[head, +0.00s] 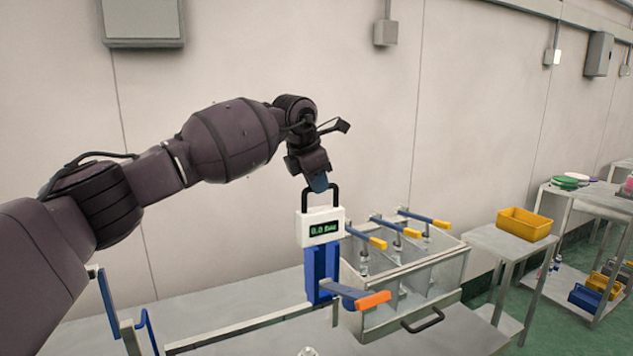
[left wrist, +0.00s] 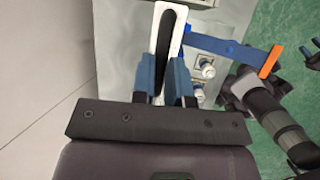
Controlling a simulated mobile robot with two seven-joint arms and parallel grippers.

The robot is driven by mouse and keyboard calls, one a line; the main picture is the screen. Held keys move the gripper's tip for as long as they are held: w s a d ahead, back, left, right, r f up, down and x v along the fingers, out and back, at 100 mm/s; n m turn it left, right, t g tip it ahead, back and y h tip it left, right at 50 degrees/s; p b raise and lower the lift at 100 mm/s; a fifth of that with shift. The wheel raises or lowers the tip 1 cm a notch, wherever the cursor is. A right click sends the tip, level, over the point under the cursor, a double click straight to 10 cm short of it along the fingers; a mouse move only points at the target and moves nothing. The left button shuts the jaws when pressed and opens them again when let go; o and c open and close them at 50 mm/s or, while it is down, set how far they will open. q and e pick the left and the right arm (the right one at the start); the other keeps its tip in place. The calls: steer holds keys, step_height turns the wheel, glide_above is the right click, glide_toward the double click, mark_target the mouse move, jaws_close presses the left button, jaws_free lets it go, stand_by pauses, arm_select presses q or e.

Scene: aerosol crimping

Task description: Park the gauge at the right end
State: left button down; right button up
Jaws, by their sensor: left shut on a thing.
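The gauge (head: 320,228) is a white box with a green digital readout and a black loop handle on top. My left gripper (head: 318,185) is shut on this handle from above. In the left wrist view, its blue fingers (left wrist: 166,85) stand on both sides of the black handle (left wrist: 166,42). The gauge is upright, directly above a blue upright block (head: 321,274) at the right end of a metal rail (head: 240,330). I cannot tell whether it rests on the block.
A blue lever with an orange tip (head: 373,300) sticks out to the right below the gauge. Close behind stands a clear-walled box (head: 430,282) with several blue, yellow-tipped levers. A yellow bin (head: 524,224) stands on a side table farther right.

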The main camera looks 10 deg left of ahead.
arm_select(q)
steer(key=shift+w+d+r, duration=0.1)
steer(key=shift+d+r, duration=0.05)
steer(key=c, duration=1.5)
jaws_free()
steer(key=shift+d, duration=0.1)
steer(key=o, duration=0.4)
steer(key=shift+w+d, duration=0.15)
steer(key=shift+a+r, duration=0.15)
steer(key=shift+a, duration=0.05)
steer(key=b+v, duration=0.1)
steer(key=v, duration=0.9)
steer(key=shift+s+r, duration=0.15)
steer(key=shift+s, duration=0.1)
arm_select(e)
steer(key=shift+s+d+f, duration=0.2)
steer(key=shift+f, duration=0.25)
steer(key=shift+s+d+f, duration=0.2)
steer(key=shift+f, duration=0.2)
steer(key=shift+w+r, duration=0.15)
steer(key=shift+w, duration=0.1)
